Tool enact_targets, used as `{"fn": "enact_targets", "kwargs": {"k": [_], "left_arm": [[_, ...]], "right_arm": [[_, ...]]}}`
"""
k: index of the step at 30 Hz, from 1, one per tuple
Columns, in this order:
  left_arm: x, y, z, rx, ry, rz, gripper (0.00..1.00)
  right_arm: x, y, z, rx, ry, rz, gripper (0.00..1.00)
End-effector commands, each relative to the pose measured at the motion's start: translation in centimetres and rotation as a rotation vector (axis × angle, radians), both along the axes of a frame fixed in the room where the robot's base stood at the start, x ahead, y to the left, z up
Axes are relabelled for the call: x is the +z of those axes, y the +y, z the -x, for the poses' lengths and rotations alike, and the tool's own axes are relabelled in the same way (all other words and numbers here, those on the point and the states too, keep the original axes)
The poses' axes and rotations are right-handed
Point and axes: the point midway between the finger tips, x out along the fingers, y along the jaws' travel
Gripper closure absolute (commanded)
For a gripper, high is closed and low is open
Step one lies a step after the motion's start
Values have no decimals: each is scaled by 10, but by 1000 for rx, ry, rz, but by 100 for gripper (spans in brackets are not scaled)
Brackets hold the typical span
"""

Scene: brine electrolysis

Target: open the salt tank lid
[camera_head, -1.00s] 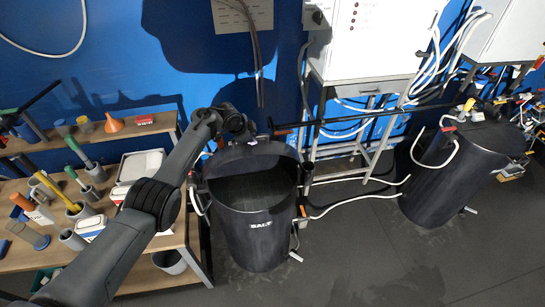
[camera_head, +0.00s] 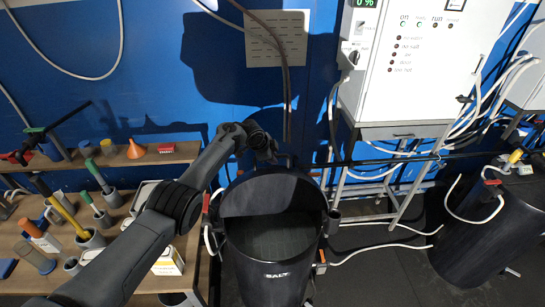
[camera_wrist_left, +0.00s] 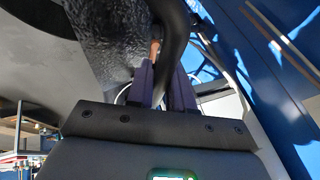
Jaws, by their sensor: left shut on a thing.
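The black salt tank (camera_head: 262,272) stands on the floor in the middle of the head view, with a white SALT label on its front. Its dark lid (camera_head: 270,192) is raised, tilted up at the back of the tank, and the tank's dark mouth shows in front of it. My left gripper (camera_head: 274,157) is at the lid's top back edge. In the left wrist view, its purple fingers (camera_wrist_left: 166,88) are shut around a dark curved bar, the lid handle (camera_wrist_left: 175,42). The lid partly hides the fingers in the head view. My right gripper is not in view.
A wooden bench (camera_head: 120,205) with cups, tools and an orange funnel (camera_head: 135,149) stands at the left. A white control cabinet (camera_head: 415,65) on a metal stand is behind right. Another black tank (camera_head: 488,235) stands at the right. Hoses lie on the grey floor between the tanks.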

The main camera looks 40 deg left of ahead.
Motion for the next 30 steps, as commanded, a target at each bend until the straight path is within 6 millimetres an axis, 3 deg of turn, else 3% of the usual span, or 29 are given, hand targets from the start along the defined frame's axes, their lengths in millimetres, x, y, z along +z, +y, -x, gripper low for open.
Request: {"fn": "enact_targets", "kwargs": {"k": [6,7,11,22,30], "left_arm": [[-1,0,1,0,2,-1,100],[-1,0,1,0,2,-1,77],[-1,0,1,0,3,0,58],[1,0,2,-1,2,0,58],[21,1,12,0,0,-2,58]], "right_arm": [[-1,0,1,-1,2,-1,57],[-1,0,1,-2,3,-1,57],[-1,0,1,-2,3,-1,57],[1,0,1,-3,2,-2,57],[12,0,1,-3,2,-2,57]]}}
